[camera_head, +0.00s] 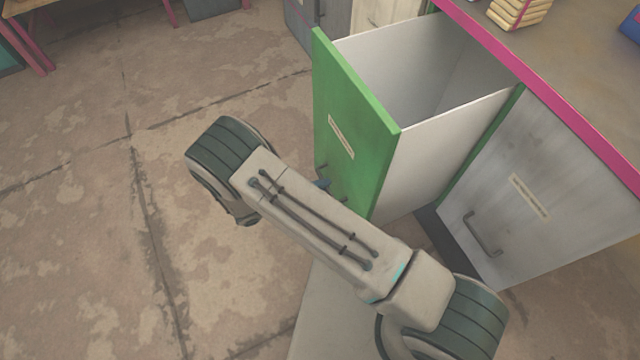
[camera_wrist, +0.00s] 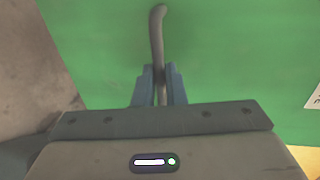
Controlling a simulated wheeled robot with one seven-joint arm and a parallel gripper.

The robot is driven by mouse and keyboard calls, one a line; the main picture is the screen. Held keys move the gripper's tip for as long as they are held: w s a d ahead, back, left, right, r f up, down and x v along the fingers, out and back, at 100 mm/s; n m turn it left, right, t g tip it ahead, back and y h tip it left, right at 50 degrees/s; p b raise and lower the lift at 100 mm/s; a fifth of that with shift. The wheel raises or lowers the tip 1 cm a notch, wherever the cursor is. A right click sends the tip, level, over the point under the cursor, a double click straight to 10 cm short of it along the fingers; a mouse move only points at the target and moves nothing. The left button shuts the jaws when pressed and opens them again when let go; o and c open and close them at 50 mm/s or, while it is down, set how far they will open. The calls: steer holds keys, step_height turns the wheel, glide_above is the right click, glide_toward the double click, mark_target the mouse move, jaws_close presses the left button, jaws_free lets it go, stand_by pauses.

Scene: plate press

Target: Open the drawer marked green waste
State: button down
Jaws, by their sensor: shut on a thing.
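The green-fronted drawer (camera_head: 355,125) is pulled well out from under the counter, and its pale inside looks empty. A small label (camera_head: 341,137) is on its front, too small to read. My gripper (camera_wrist: 160,88) is shut on the drawer's grey bar handle (camera_wrist: 158,35), with a blue finger on each side of it in the wrist view. In the head view my arm covers most of the handle, and only a bit of a blue finger (camera_head: 322,184) shows at the green front.
A grey drawer front (camera_head: 545,185) with its own handle (camera_head: 482,236) is closed to the right. The counter (camera_head: 580,50) has a pink edge and a stack of yellowish pieces (camera_head: 518,12). Open floor (camera_head: 90,200) lies to the left.

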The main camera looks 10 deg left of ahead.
steer(key=c, duration=1.5)
jaws_free()
steer(key=p+v, duration=0.2)
steer(key=v, duration=1.2)
